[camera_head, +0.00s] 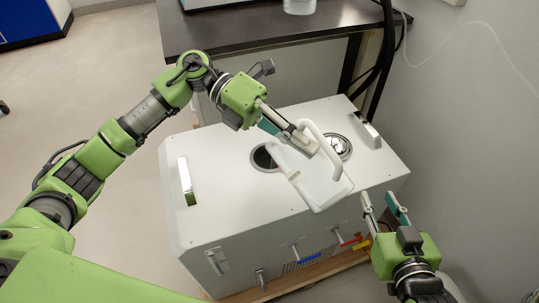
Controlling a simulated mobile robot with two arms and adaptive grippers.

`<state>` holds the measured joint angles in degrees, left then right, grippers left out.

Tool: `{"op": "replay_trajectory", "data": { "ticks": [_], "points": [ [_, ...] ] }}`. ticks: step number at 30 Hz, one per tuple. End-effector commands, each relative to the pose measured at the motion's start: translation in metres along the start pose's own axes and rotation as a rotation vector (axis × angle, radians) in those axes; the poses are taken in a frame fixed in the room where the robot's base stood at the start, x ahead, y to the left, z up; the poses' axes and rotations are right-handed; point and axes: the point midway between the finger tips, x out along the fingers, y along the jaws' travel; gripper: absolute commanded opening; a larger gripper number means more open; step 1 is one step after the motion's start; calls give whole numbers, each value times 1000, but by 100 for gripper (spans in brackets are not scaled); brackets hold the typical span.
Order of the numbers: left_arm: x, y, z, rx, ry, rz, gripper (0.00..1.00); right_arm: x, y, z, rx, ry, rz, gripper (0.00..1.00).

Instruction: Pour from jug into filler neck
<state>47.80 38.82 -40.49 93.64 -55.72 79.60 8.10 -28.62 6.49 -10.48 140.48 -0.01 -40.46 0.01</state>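My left gripper (296,138) is shut on the white jug (318,186) near its handle, above the white distiller (220,205). The jug lies tilted over the distiller's top, and its narrow upper-left end is beside or over a dark round opening (262,159), which looks like the filler neck. The jug hides part of that opening. I cannot tell whether liquid flows. A shiny round metal fitting (339,146) sits right of the opening, partly behind the jug and its handle. My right gripper (383,209) is open and empty at the distiller's front right corner.
Metal handles stand on the distiller's top at left (186,182) and right (366,129). Coloured valves, including a blue one (309,258), stick out from its front. A dark table (250,36) with a clear container (299,5) stands behind. Dark hoses hang at the back right.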

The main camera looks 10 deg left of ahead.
Motion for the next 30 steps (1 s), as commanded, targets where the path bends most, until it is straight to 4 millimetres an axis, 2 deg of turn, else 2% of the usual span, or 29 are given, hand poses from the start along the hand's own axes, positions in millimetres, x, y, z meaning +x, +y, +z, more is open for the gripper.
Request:
{"op": "replay_trajectory", "data": {
  "ticks": [29, 30],
  "points": [
    [-2, -2, 1, -1, -2, -15, 0, 1, -2, -11, 1, 44, -3, 31],
    [-1, -5, 1, 8, 1, 4, 0, -1, -1, -4, -4, 3, -3, 31]
  ]
}}
